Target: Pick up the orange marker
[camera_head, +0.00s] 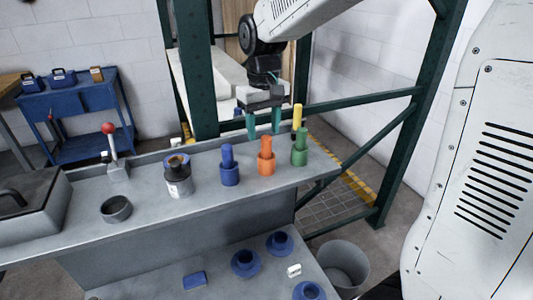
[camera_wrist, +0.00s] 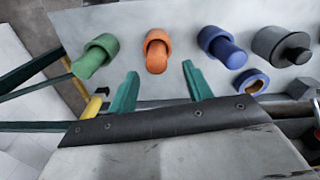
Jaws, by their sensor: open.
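The orange marker (camera_head: 266,145) stands upright in an orange round holder (camera_head: 266,165) on the grey bench, between a blue marker and a green one. In the wrist view the orange marker (camera_wrist: 156,60) shows from above, ahead of the gap between my fingers and a little left of its middle. My gripper (camera_head: 263,132) has two teal fingers. It hangs just behind and above the orange marker and is open and empty. The fingers (camera_wrist: 158,84) also show apart in the wrist view. Nothing hides the orange marker.
The blue marker (camera_head: 228,154) and green marker (camera_head: 300,143) stand close on either side, in matching holders. A yellow post (camera_head: 297,117) rises behind the green one. Green frame posts surround my arm.

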